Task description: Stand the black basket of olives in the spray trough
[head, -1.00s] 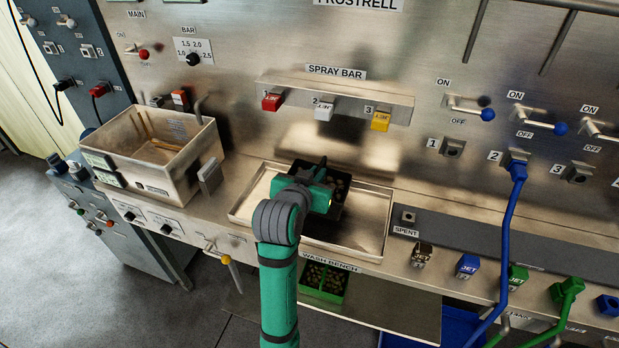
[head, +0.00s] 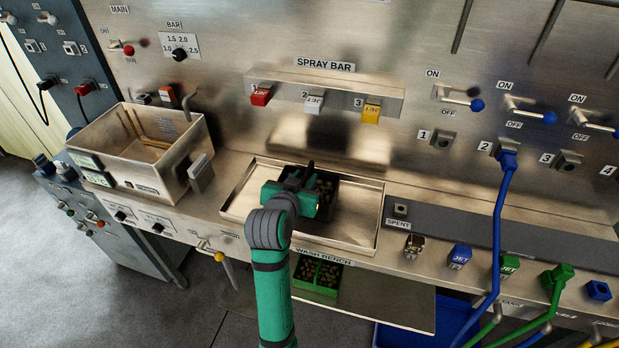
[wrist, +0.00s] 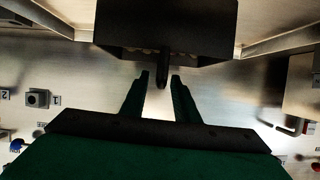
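The black basket (head: 331,203) holds olives and sits upright in the shallow spray trough (head: 362,226), under the spray bar. My green gripper (head: 297,178) is at the basket's left side and partly covers it in the head view. In the wrist view, the basket's dark wall (wrist: 165,32) is just beyond my fingertips (wrist: 161,76). A narrow dark tab of the basket stands between the two fingers, with a gap on each side. The fingers are open around it. The basket's underside is hidden.
A metal tank (head: 150,160) stands left of the trough. The spray bar (head: 325,92) with red, white and yellow nozzles overhangs behind. A green basket of olives (head: 318,276) is on the shelf below. Hose plugs and a blue hose (head: 500,220) are at right.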

